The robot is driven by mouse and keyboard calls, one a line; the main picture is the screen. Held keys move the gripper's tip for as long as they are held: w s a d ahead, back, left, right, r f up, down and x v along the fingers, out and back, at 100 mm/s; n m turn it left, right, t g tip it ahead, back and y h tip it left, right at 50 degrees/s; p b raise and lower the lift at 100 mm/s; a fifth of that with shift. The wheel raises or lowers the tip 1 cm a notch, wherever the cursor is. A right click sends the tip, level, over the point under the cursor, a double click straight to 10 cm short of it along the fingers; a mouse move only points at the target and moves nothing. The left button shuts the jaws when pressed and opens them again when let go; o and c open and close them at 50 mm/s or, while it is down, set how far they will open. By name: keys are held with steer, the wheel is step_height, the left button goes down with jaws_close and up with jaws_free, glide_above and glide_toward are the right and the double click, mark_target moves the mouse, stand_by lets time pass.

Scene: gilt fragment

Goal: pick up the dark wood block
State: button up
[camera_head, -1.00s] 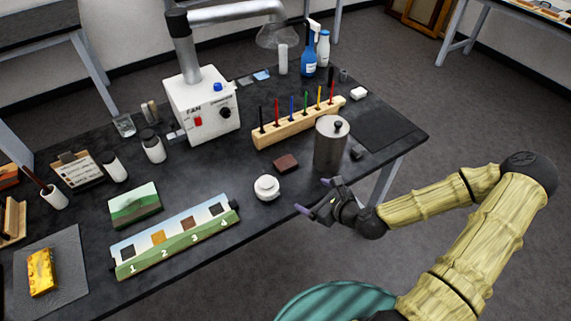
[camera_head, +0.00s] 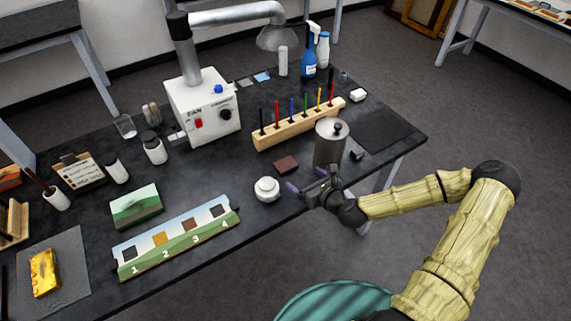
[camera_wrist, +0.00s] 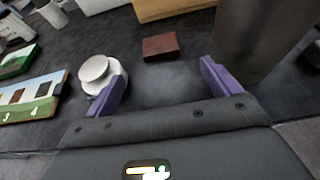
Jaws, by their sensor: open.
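The dark wood block (camera_head: 286,164) is a small reddish-brown block lying flat on the black table. In the wrist view the block (camera_wrist: 160,46) lies ahead of my fingertips, between their lines and clear of both. My gripper (camera_head: 306,183) is open and empty, at the table's front edge, in front of the block and a little to its right. In the wrist view its two purple fingers (camera_wrist: 160,82) stand wide apart.
A white round lidded jar (camera_head: 267,189) stands left of my gripper, close to the left finger. A grey metal canister (camera_head: 330,146) stands close on the right. A wooden rack (camera_head: 298,125) with coloured sticks is behind the block. Bare table surrounds the block.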

steer(key=p, duration=0.1)
glide_toward(286, 165)
steer(key=x, duration=0.3)
steer(key=shift+w+f, duration=0.1)
steer(key=shift+f, duration=0.05)
steer(key=shift+w+a+p, duration=0.35)
steer(key=shift+w+p, duration=0.05)
steer(key=shift+w, duration=0.05)
steer(key=p+x, duration=0.1)
steer(key=x, duration=0.3)
steer(key=shift+f, duration=0.15)
steer(key=shift+c, duration=0.2)
steer(key=c, duration=1)
